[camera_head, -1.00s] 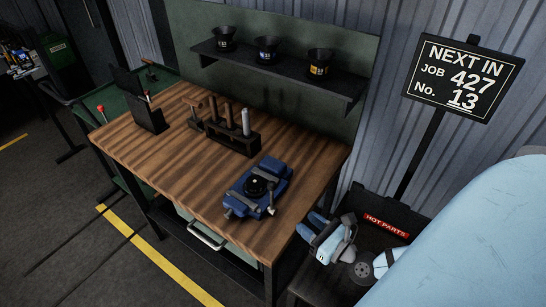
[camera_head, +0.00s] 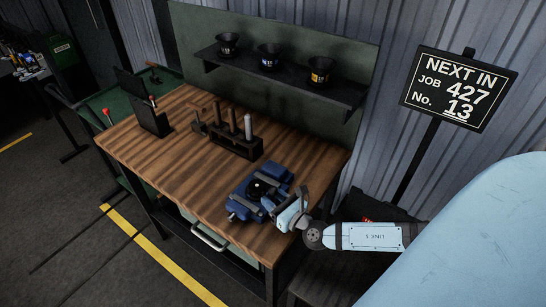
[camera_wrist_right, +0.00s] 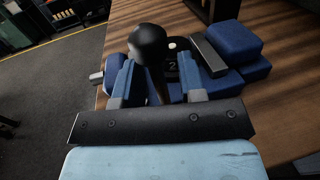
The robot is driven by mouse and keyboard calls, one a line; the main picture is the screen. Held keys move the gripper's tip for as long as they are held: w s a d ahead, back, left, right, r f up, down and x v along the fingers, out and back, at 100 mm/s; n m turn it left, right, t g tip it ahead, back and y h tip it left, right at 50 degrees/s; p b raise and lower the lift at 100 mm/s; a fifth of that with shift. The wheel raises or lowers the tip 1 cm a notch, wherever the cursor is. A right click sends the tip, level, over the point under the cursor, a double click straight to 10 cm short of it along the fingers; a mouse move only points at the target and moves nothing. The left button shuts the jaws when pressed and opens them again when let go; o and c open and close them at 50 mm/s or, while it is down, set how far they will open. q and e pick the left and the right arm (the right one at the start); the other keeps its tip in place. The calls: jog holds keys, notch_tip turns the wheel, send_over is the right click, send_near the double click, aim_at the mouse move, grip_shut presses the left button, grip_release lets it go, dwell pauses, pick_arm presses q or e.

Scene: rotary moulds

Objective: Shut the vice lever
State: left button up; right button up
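The blue vice (camera_head: 248,208) sits on the wooden bench near its front right corner. In the right wrist view the vice (camera_wrist_right: 232,40) fills the upper middle. The vice lever's black ball knob (camera_wrist_right: 148,45) stands up in that view, its stem running down between my fingers. My right gripper (camera_head: 275,207) is at the right side of the vice, at the lever. In the wrist view the right gripper's fingers (camera_wrist_right: 158,82) are apart, one on each side of the stem, with gaps showing. In the head view my gripper mostly hides the lever. My left gripper is not in view.
A dark tool rack (camera_head: 237,148) stands behind the vice on the bench (camera_head: 170,155). A shelf (camera_head: 290,80) with three dark cups hangs above. A job sign (camera_head: 460,90) stands at the right. The bench's left front is clear.

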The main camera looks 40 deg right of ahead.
jog(key=shift+c, duration=0.2)
grip_shut()
jog(key=a+n, duration=0.1)
jog(key=a+n+b, duration=0.1)
jog(key=n, duration=0.1)
jog(key=s+a+f+n+b, duration=0.1)
jog(key=n, duration=0.1)
jog(key=shift+t, duration=0.4)
jog(key=shift+s+a+f+n+y+b, duration=0.2)
jog(key=shift+a+n+y+b, duration=0.35)
jog(key=shift+n, duration=0.65)
jog(key=shift+a, duration=0.1)
